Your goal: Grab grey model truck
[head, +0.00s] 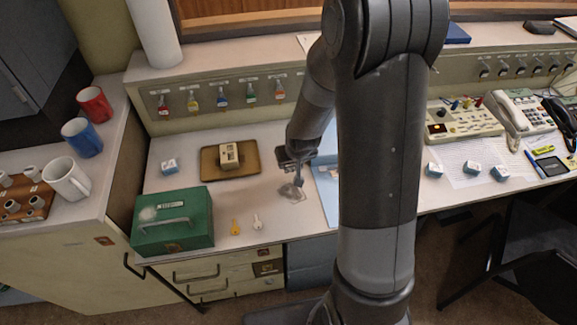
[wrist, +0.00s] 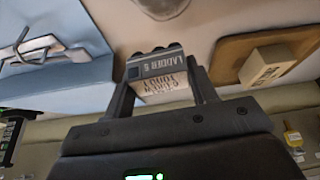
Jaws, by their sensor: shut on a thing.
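The grey model truck (wrist: 155,62) shows in the wrist view, marked "LADDER 5", with dark round wheels along one edge. A cream face with lettering shows just below the grey part; I cannot tell if it belongs to the truck. My gripper (wrist: 162,82) has a finger on each side and is shut on the truck. In the head view, my gripper (head: 294,161) is over the counter, right of the brown tray (head: 207,171). A small greyish shape shows below the fingers there, too small to make out. A beige block-like model (head: 229,155) stands on the tray.
A clear dish (head: 291,192) lies on the counter below my gripper. A blue folder or mat (head: 326,190) lies right, partly behind my arm.

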